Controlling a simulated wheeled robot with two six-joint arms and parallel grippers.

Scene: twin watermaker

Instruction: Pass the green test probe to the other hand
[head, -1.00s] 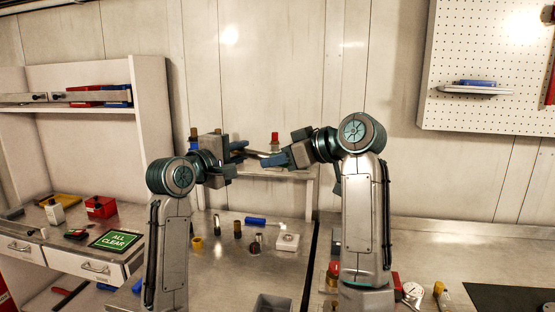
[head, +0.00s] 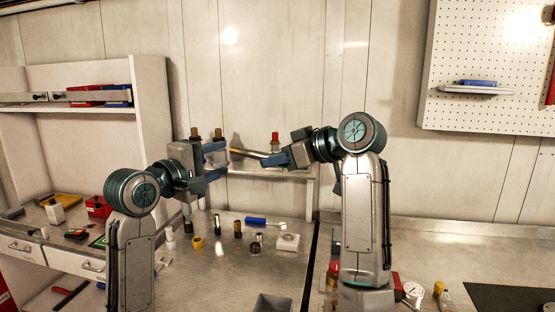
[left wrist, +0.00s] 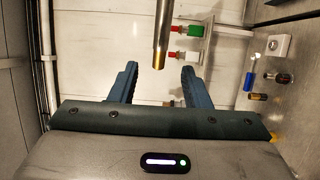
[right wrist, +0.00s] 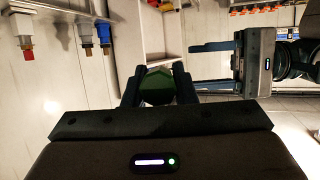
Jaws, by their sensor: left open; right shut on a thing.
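The test probe (head: 247,153) is a slim metal rod with a brass tip, held roughly level between my two hands in the head view. My right gripper (head: 266,160) is shut on its green end (right wrist: 157,88), which shows between the fingers in the right wrist view. My left gripper (head: 226,159) is open and empty, left of the brass tip. In the left wrist view the rod (left wrist: 163,35) points toward my left gripper. Its brass tip lies just beyond the gap between the open fingertips, apart from both fingers.
A rack shelf (head: 290,173) with red-topped fittings (head: 275,138) is on the wall behind the hands. Below, the bench holds a blue-handled tool (head: 256,221), a white block (head: 288,242), several small fittings and a grey bin (head: 273,303). A pegboard (head: 490,70) hangs at right.

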